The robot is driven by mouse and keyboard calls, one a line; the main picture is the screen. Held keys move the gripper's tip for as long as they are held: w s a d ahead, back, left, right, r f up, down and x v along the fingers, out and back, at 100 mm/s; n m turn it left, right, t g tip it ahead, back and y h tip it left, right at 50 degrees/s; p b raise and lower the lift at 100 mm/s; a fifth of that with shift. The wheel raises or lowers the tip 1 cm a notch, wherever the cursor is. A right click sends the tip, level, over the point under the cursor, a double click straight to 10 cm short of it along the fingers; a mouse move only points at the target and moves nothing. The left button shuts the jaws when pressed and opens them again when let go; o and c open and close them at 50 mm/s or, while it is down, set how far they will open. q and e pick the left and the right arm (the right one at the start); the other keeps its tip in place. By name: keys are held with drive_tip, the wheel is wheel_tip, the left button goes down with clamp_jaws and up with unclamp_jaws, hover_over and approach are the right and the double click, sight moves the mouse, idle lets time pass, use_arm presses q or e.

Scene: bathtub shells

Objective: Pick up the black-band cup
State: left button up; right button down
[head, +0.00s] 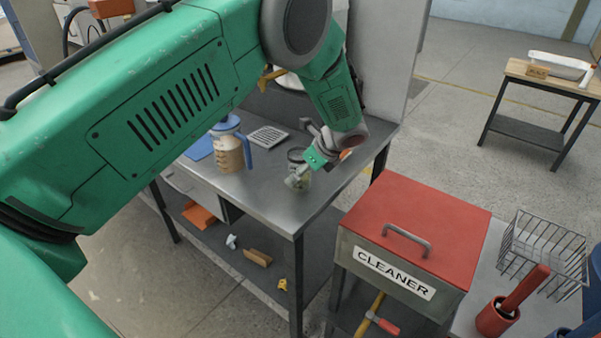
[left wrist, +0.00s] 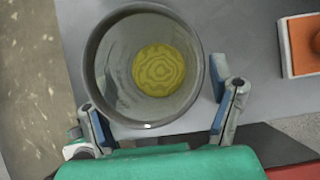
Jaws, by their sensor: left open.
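The cup (left wrist: 110,60) has a dark grey rim, which may be the black band, and a yellow patterned bottom. In the left wrist view it is seen from above, upright on the grey metal table. My left gripper (left wrist: 162,98) is open, with one finger on each side of the cup's near part; I cannot tell whether they touch it. In the head view the cup (head: 296,155) is partly hidden by my left gripper (head: 304,170), close to the table's right part. My right gripper is not in view.
A blue-lidded jug (head: 230,148) and a grey grated plate (head: 268,136) stand left of the cup on the metal table (head: 262,192). An orange block on a pale base (left wrist: 302,45) lies to its right. A red-topped CLEANER box (head: 415,215) stands front right.

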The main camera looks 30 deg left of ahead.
use_arm(q)
drive_tip(key=shift+f, duration=0.15)
drive_tip(key=shift+a, duration=0.35)
drive_tip(key=c, duration=1.4)
drive_tip(key=shift+o, duration=0.2)
